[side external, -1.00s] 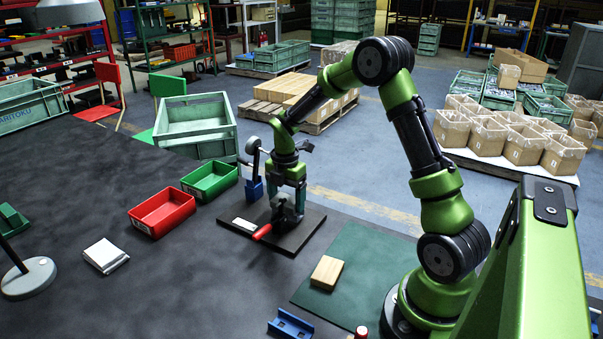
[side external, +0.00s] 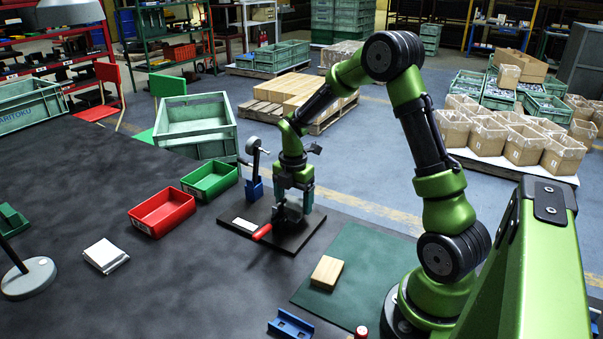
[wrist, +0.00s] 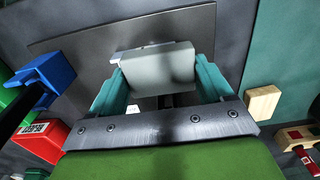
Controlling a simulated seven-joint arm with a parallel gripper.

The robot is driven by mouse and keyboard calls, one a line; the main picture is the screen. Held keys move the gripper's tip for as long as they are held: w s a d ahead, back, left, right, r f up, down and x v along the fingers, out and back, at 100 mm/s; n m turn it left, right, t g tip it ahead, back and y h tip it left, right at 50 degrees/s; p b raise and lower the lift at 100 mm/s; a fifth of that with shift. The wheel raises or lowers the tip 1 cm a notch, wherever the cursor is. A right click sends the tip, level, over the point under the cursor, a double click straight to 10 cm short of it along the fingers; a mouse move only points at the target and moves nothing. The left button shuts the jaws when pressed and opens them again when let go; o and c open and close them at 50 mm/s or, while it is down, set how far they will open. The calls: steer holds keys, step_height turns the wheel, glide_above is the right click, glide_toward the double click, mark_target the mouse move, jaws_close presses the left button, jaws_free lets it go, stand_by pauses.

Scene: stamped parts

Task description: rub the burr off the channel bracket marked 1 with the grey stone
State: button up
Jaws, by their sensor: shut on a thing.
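My gripper (side external: 293,203) points down over a black plate (side external: 300,238) that carries a small clamp with a red handle (side external: 262,232). In the wrist view its teal fingers are shut on a grey block (wrist: 158,68), which looks like the grey stone. The block spans the gap between the fingers. A lighter grey edge shows just beyond the block, over the plate; I cannot tell whether it is the bracket or the clamp. The marked bracket and its burr cannot be made out, as the gripper and block cover that spot. Contact is also unclear.
A blue stand (side external: 254,189) with an upright gauge is close behind the plate. Red (side external: 162,213) and green (side external: 209,180) bins stand to the left. A wooden block (side external: 327,272) lies on the green mat (side external: 355,250). A blue channel-shaped piece (side external: 290,325) is at the front.

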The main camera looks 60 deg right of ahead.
steer(key=shift+w, duration=2.15)
steer(key=shift+s, duration=2.55)
steer(key=shift+w, duration=2.55)
steer(key=shift+s+f, duration=0.15)
steer(key=shift+s, duration=1.2)
steer(key=shift+s, duration=1.25)
steer(key=shift+w+r, duration=0.1)
steer(key=shift+r, duration=3.6)
